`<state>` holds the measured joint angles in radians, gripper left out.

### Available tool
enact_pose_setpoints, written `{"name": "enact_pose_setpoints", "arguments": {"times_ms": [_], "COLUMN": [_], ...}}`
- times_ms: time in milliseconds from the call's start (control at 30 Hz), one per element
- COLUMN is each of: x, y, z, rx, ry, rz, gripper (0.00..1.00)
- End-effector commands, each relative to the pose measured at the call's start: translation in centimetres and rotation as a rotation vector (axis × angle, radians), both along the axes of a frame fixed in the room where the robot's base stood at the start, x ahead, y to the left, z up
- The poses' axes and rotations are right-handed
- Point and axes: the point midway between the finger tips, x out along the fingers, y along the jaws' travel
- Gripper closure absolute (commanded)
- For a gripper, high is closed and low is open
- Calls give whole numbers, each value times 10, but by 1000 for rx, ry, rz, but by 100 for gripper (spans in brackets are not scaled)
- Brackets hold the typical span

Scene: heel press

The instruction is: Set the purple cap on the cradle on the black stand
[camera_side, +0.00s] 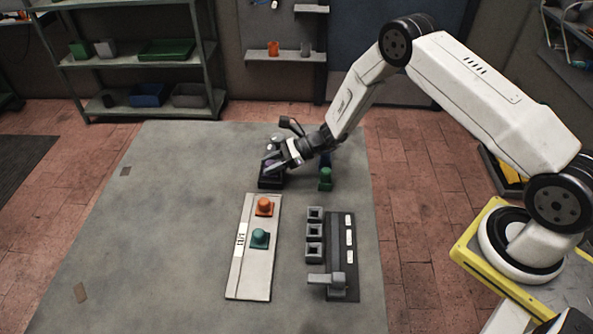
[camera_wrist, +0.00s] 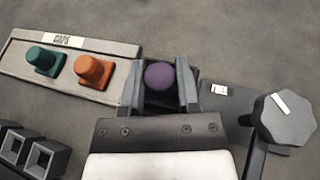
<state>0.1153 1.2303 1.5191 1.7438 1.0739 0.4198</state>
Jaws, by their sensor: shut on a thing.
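The purple cap (camera_wrist: 159,76) is between the two fingers of my gripper (camera_wrist: 160,90) in the wrist view. My gripper is shut on it. In the side view my gripper (camera_side: 273,166) is at the black stand (camera_side: 270,184), at the far middle of the table, and only a bit of purple shows by the fingers. The fingers and cap hide the cradle. I cannot tell whether the cap touches it or is held just above.
A pale tray labelled CAPS (camera_side: 236,276) holds an orange cap (camera_side: 264,206) and a teal cap (camera_side: 259,238). Grey square sockets (camera_side: 314,232) and a grey lever (camera_side: 326,281) are to its right. A green piece (camera_side: 325,174) stands right of my gripper. The table's left is mostly clear.

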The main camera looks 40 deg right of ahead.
Motion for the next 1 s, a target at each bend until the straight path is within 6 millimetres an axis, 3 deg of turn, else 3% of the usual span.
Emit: {"name": "enact_pose_setpoints", "arguments": {"times_ms": [300, 333, 433, 800, 1000], "x": [0, 0, 0, -1, -5], "y": [0, 0, 0, -1, -11], "z": [-2, -2, -2, -1, 3], "rx": [0, 0, 0, 0, 0], "ry": [0, 0, 0, 0, 0], "rz": [0, 0, 0, 0, -1], "gripper": [100, 50, 18, 18, 18]}}
